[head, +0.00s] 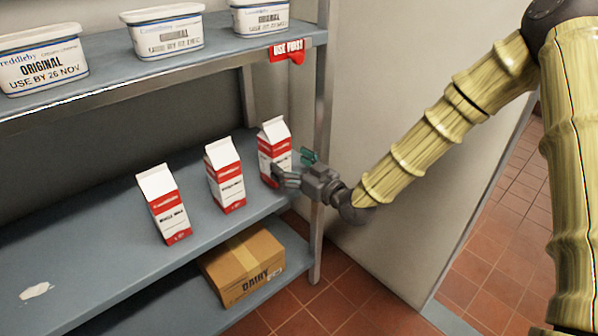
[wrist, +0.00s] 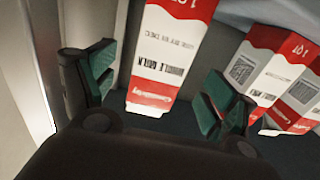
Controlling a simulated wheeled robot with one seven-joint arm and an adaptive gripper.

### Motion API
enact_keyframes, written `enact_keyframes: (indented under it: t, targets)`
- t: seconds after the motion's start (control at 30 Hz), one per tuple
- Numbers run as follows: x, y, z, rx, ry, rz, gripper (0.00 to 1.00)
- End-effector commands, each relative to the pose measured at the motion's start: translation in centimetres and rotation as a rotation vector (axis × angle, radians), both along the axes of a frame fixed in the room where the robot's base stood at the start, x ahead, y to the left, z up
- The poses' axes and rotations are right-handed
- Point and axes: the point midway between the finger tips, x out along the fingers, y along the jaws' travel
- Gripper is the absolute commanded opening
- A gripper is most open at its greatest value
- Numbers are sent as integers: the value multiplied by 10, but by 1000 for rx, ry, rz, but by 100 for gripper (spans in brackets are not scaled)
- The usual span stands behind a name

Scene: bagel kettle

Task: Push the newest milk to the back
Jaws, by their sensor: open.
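Three white and red milk cartons stand upright in a slanting row on the middle shelf: a left carton (head: 163,204), a middle carton (head: 224,176) and a right carton (head: 272,146). My gripper (head: 288,174) is open at the right carton, in front of its lower part and partly hiding it. In the wrist view the right carton (wrist: 168,55) shows between the two open green-padded fingers (wrist: 158,88); contact is unclear. Its small date print is hard to read there. Two other cartons (wrist: 250,72) (wrist: 300,98) show beyond the right finger.
The blue-grey middle shelf (head: 100,262) has free room to the left of the cartons, with a pale patch there. A shelf post (head: 318,245) stands close to my gripper. White tubs (head: 165,32) and a red "USE FIRST" tag (head: 287,49) are above; a DAIRY box (head: 243,268) is below.

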Motion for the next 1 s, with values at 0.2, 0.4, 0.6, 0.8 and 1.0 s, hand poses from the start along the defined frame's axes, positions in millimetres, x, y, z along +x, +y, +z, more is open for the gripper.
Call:
enact_keyframes:
  t: [0.2, 0.4, 0.6, 0.8, 1.0]
  targets:
    - [26, 21, -1, -1, -1, 0, 86]
    - [43, 35, -1, 0, 1, 0, 86]
    - [51, 41, -1, 0, 1, -1, 86]
    - [53, 42, 0, 0, 1, -1, 86]
    - [52, 42, 0, 0, 1, -1, 68]
